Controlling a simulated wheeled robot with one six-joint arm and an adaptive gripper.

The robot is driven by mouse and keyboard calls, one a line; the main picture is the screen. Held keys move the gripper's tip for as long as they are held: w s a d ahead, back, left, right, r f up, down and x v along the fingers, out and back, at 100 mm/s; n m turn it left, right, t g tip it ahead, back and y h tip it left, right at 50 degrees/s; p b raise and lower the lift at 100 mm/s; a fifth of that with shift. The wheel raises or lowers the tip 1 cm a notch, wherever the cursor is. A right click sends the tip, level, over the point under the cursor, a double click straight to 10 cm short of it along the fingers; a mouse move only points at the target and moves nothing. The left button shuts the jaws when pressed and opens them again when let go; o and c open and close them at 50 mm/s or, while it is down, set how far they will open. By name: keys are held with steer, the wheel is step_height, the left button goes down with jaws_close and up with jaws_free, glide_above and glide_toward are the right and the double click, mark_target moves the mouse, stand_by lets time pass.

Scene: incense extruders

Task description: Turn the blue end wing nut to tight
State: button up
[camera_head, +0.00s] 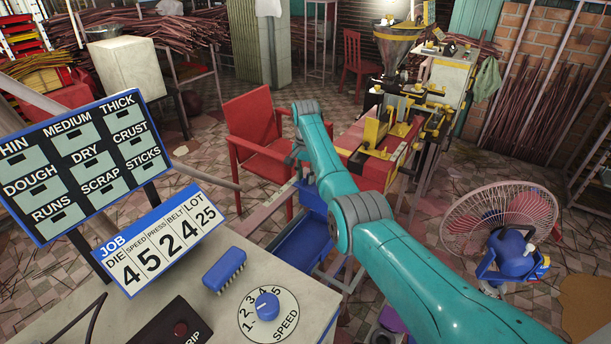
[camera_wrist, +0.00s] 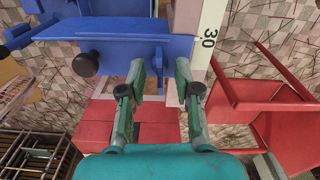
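My gripper (camera_wrist: 160,68) is open in the wrist view, its two teal fingers apart with nothing visibly held between them. Its fingertips overlap the edge of a blue plate (camera_wrist: 115,50) with a round black knob (camera_wrist: 85,64) at its left. I cannot tell whether they touch it. I cannot pick out a blue wing nut for certain in either view. In the head view my teal arm reaches toward the red chair, and the gripper's fingers cannot be made out there.
A pale scale strip marked 30 (camera_wrist: 209,38) runs beside the fingers. A red chair (camera_head: 255,140) stands behind my arm, and a blue tray (camera_head: 303,245) lies below it. An extruder with a hopper (camera_head: 398,45) stands at the back right. A fan (camera_head: 510,255) stands at right.

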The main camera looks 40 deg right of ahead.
mark_target(306, 176)
step_height(306, 176, up, 12)
stand_by(0.5)
stand_by(0.5)
